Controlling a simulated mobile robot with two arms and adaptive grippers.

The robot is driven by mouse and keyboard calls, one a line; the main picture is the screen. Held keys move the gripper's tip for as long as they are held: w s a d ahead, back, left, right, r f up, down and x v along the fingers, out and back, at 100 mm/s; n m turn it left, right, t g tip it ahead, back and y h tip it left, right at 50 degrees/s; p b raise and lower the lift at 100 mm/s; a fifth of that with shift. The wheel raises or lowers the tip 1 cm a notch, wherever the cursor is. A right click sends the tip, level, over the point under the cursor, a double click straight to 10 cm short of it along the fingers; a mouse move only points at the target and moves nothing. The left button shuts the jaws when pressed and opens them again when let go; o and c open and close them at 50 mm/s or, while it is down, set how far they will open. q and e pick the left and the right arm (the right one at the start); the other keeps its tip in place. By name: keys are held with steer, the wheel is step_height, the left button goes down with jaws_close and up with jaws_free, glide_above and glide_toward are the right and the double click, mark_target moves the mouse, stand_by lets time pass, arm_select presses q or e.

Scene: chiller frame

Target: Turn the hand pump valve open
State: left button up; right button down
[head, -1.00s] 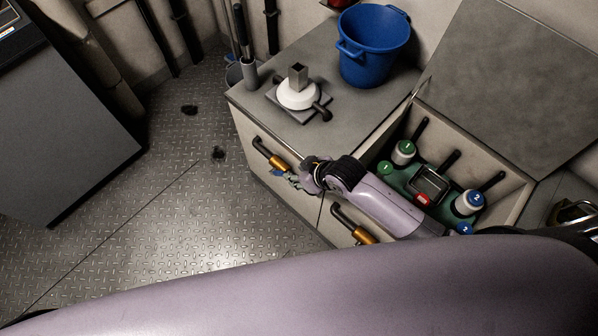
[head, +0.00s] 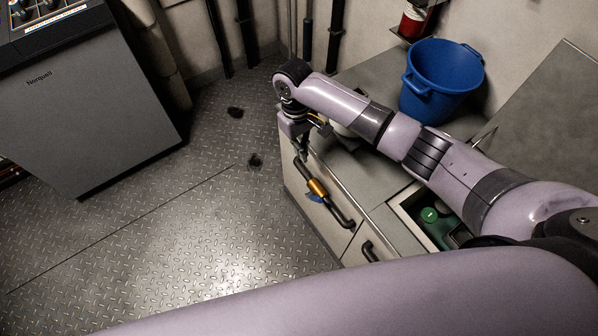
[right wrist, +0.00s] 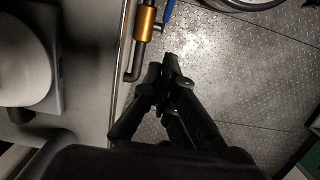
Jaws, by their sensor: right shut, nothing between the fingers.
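A brass valve (head: 317,187) sits on a dark pipe along the cabinet front. A blue lever (head: 313,197) shows partly beside it. In the right wrist view, the brass valve (right wrist: 145,24) and blue lever (right wrist: 169,9) are at the top. My right gripper (head: 302,152) hangs over the counter's front edge, just above the pipe's upper end. In the right wrist view, my right gripper (right wrist: 164,66) is shut and empty, beside the pipe's bent end and apart from the lever. The white pump body (right wrist: 22,58) is on the counter; my arm mostly hides it in the head view. My left gripper is out of view.
A blue bucket (head: 441,80) stands on the counter behind my right arm. An open bin (head: 408,207) with green-capped items is at right. A second pipe handle (head: 369,251) sticks out lower on the front.

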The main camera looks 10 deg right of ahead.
steer(key=s+f, duration=0.1)
steer(key=f, duration=0.2)
steer(key=s+d+f, duration=0.1)
steer(key=f, duration=0.3)
steer(key=s+f, duration=0.2)
steer(key=f, duration=0.2)
steer(key=shift+d+f+p, duration=0.2)
steer(key=shift+d+p, duration=0.05)
steer(key=shift+p, duration=0.05)
steer(key=shift+s+d+f, duration=0.1)
steer(key=shift+s+f, duration=0.2)
steer(key=shift+s, duration=0.05)
